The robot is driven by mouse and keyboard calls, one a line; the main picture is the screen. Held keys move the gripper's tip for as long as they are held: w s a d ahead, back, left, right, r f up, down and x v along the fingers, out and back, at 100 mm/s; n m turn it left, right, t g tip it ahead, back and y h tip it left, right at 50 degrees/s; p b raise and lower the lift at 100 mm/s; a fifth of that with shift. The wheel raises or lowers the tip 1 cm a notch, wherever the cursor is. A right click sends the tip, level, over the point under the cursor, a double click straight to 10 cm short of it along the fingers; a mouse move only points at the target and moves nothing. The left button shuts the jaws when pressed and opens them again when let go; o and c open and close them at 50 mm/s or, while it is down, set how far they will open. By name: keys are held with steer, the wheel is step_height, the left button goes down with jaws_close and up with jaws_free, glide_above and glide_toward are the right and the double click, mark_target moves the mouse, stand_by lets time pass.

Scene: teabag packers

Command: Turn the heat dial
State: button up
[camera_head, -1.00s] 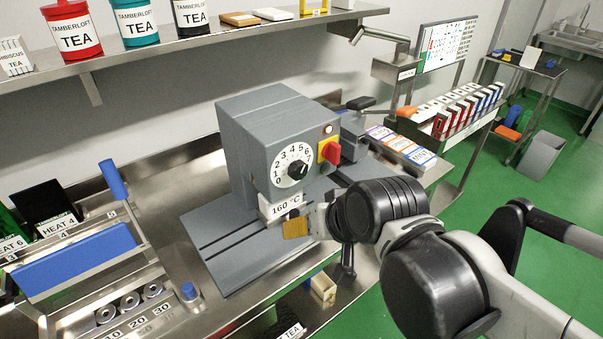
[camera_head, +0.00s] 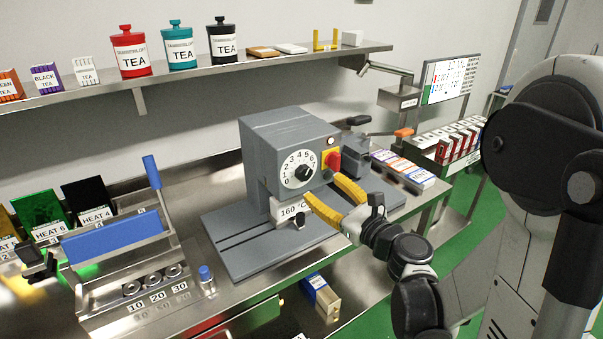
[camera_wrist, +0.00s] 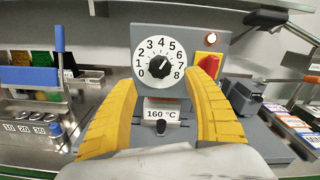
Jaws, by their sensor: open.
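The heat dial is a black knob (camera_head: 302,174) on a white round face numbered 0 to 8, on the front of a grey machine (camera_head: 262,150). In the wrist view the dial (camera_wrist: 159,66) sits between my fingers, beyond their tips, and its pointer is turned up and to the right, near 5. My gripper (camera_head: 328,196) has yellow fingers spread wide, one low left and one up right, just in front of the machine. In the wrist view my gripper (camera_wrist: 165,90) is open and empty, and it does not appear to touch the knob.
A red switch (camera_head: 333,160) on a yellow plate is right of the dial, close to my upper finger. A 160 °C label (camera_head: 291,212) is below. A blue-handled sealer (camera_head: 112,238) stands left. Tea canisters (camera_head: 178,48) line the shelf. The space before the dial is free.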

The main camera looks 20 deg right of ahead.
mark_target(306, 174)
steer(key=b+x, duration=0.1)
steer(key=x, duration=0.8)
steer(key=shift+w+a, duration=0.1)
steer(key=c, duration=1.2)
